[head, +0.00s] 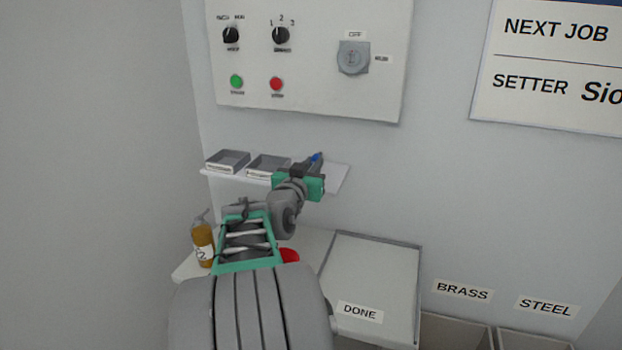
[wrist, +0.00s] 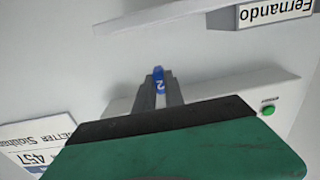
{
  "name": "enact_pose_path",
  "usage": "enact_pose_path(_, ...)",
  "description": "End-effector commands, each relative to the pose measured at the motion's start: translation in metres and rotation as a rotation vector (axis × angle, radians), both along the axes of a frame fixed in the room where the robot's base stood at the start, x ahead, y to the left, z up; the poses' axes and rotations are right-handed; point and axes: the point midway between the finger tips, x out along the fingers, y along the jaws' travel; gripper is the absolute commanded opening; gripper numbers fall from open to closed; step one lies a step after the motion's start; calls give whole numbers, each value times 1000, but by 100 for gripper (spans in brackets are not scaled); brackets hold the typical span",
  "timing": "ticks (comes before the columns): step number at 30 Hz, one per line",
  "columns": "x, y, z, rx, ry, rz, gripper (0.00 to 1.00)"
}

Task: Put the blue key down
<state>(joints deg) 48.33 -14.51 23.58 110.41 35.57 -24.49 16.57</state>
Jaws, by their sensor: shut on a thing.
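The blue key (head: 317,157) shows as a small blue piece at the tip of my gripper (head: 310,165), in front of the wall below the control panel. In the wrist view the blue key (wrist: 158,73) carries a white band with a 2 and sits between the two grey fingers of my gripper (wrist: 158,92). The fingers are shut on it. The rest of the key is hidden by the fingers. My gripper is over the right part of the white shelf (head: 338,181). I cannot tell whether the key touches the shelf.
The control panel (head: 320,98) hangs above. Below are an amber bottle (head: 203,245), a red thing (head: 289,255) and the tray labelled DONE (head: 375,270). Brass and steel bins (head: 455,322) are at lower right.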

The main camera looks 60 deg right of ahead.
Motion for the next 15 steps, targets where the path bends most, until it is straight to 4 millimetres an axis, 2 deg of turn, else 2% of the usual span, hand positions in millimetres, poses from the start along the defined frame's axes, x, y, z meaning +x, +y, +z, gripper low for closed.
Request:
enact_pose_path(1,0,-6,-9,-2,0,-4,0)
enact_pose_path(7,0,-21,-28,-2,0,-8,0)
enact_pose_path(11,-2,-23,-55,-2,0,-13,0)
enact_pose_path(15,-5,-24,-55,-5,-3,-17,0)
